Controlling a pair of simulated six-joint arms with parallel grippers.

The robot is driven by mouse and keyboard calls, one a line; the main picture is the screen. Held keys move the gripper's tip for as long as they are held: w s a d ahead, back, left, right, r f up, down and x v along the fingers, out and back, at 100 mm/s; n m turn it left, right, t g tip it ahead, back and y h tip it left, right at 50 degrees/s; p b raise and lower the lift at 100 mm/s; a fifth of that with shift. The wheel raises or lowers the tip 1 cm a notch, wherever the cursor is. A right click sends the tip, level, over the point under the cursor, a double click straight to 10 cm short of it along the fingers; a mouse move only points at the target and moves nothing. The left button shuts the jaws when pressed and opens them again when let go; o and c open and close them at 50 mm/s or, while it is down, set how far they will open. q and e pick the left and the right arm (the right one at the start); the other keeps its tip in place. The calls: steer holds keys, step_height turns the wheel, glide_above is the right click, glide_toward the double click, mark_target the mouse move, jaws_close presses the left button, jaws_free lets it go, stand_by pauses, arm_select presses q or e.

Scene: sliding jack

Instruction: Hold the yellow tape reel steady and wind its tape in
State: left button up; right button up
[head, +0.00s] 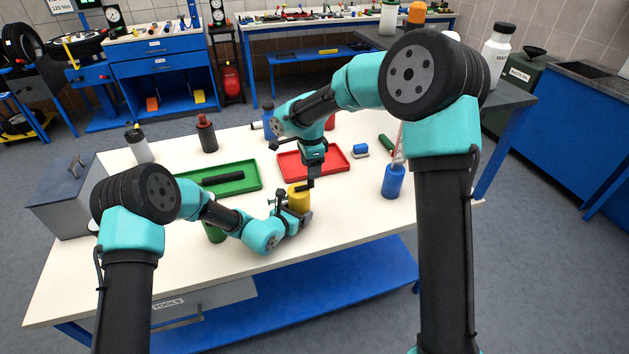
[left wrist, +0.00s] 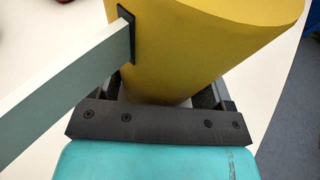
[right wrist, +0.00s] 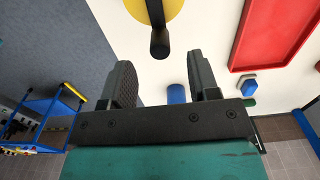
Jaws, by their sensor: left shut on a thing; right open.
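The yellow tape reel (head: 299,201) stands on the white table near its front middle. My left gripper (head: 300,219) is low at its side, shut on the reel, which fills the left wrist view (left wrist: 200,45). A pale strip of tape (left wrist: 70,85) sticks out from a black slot on the reel's side. A black crank handle (right wrist: 160,40) sits on top of the reel. My right gripper (right wrist: 160,72) is open and empty above the reel. The handle's knob lies just ahead of the gap between its fingertips; I cannot see any contact.
A green tray (head: 240,186) holding a black bar lies left of the reel, and a red tray (head: 340,154) lies behind it. A blue cup (head: 393,182) stands to the right and a green cylinder (head: 214,233) to the left. The table's front edge is close to the reel.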

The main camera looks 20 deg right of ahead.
steer(key=shift+f, duration=2.75)
steer(key=shift+c, duration=0.4)
steer(key=c, duration=0.7)
